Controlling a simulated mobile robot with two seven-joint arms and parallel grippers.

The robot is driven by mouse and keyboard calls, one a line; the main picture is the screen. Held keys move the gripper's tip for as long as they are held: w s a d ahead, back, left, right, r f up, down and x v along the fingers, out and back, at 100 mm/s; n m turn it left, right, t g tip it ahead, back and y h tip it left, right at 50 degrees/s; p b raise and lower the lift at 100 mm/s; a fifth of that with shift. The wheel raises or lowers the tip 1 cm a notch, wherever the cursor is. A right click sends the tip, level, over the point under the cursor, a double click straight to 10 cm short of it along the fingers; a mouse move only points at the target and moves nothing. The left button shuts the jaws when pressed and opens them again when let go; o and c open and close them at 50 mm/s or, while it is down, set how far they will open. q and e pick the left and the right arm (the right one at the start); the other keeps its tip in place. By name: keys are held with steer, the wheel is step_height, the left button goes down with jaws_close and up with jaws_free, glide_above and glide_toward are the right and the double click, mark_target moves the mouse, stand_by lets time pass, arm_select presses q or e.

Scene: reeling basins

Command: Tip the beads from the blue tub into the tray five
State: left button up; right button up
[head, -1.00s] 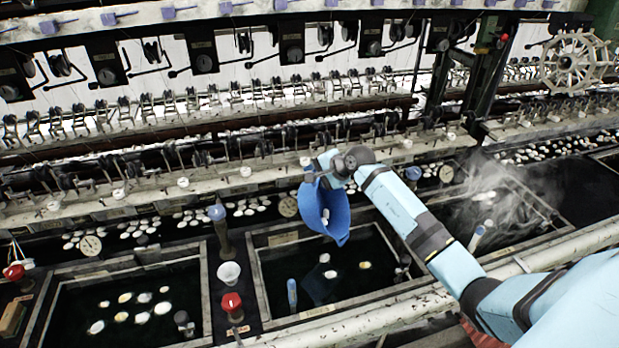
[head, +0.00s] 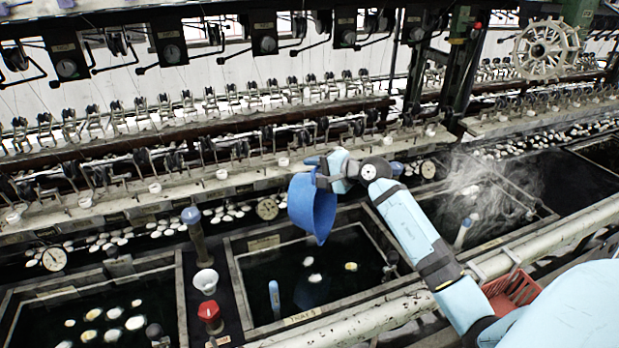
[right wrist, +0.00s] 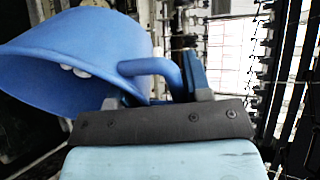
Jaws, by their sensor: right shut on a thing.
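The blue tub (head: 311,208) is held over the basin labelled tray five (head: 300,318), near its back edge. It hangs tilted, apart from the dark water. My right gripper (head: 323,178) is shut on the tub's handle. The right wrist view shows the tub (right wrist: 85,45) with its wide mouth facing the lower left and at least two white beads (right wrist: 75,70) inside near the rim. My right gripper (right wrist: 175,98) holds the curved handle there. A few pale pieces (head: 351,266) float in tray five. My left gripper is not in view.
Left of tray five stand a blue-topped post (head: 194,230), a white cup (head: 205,281) and a red knob (head: 210,314). Another basin with pale pieces (head: 112,313) lies further left. Steam (head: 480,190) rises at right. A pale rail (head: 500,262) runs along the front.

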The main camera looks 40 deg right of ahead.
steer(key=shift+s+d+f+b, duration=0.2)
steer(key=shift+s+b, duration=0.2)
steer(key=shift+b, duration=0.4)
steer(key=shift+s+d+r+t+b, duration=0.2)
steer(key=shift+s+t+b, duration=0.4)
steer(key=shift+b, duration=0.55)
arm_select(q)
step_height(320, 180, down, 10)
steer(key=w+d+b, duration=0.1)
steer(key=b, duration=1.1)
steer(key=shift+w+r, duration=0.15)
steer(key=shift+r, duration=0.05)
arm_select(e)
steer(key=s+d+r+t+y, duration=0.1)
steer(key=s+d+t, duration=0.1)
steer(key=s, duration=0.4)
steer(key=shift+d+r+t+y, duration=0.15)
steer(key=shift+t+y, duration=0.25)
steer(key=shift+t, duration=0.3)
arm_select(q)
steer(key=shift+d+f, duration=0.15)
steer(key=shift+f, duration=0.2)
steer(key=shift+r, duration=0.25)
